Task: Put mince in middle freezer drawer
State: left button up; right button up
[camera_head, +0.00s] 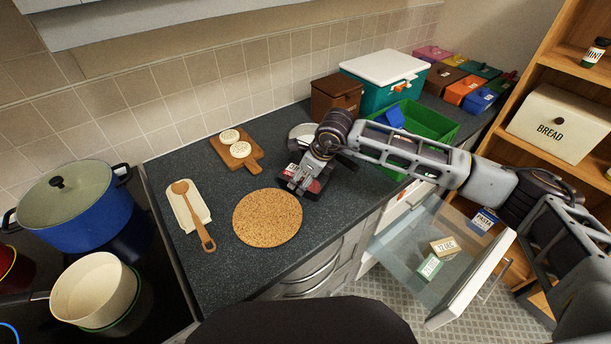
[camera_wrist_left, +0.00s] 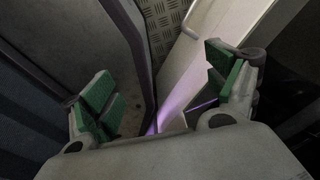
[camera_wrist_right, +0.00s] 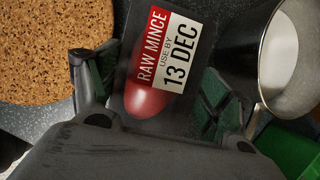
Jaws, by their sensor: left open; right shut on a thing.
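The mince pack (camera_head: 317,186) is a dark tray with a red and white label, on or just above the dark counter. The right wrist view shows its label (camera_wrist_right: 168,50), "RAW MINCE, USE BY 13 DEC", and red meat. My right gripper (camera_head: 299,180) is shut on the pack, with a finger at each side in the right wrist view (camera_wrist_right: 158,98). An open, see-through freezer drawer with a white front (camera_head: 473,282) is pulled out below the counter; its level is unclear. My left gripper (camera_wrist_left: 160,100) is open and empty, seen only in its wrist view.
In the drawer lie two labelled packs, one cream (camera_head: 444,246) and one green (camera_head: 429,266). On the counter are a cork mat (camera_head: 267,217), a metal bowl (camera_head: 301,133), a green crate (camera_head: 437,124) and a teal cooler (camera_head: 372,102). A wooden shelf (camera_head: 560,62) stands right.

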jog(key=o, duration=1.3)
pick_arm(q)
jog(key=shift+d+r, duration=0.1)
jog(key=shift+r, duration=0.05)
pick_arm(e)
jog(key=shift+r, duration=0.15)
jog(key=shift+r+p, duration=0.25)
jog(key=shift+p, duration=0.05)
pick_arm(q)
jog(key=shift+s+d+r+p, duration=0.2)
jog(key=shift+d+r+p, duration=0.25)
jog(key=shift+r+p, duration=0.15)
jog(key=shift+s+d+r+p, duration=0.25)
jog(key=shift+d+r+p, duration=0.15)
jog(key=shift+r+p, duration=0.2)
jog(key=shift+s+d+r+p, duration=0.2)
jog(key=shift+d+r+p, duration=0.25)
jog(key=shift+r+p, duration=0.15)
pick_arm(e)
jog(key=v, duration=1.1)
jog(key=shift+s+d+r, duration=0.15)
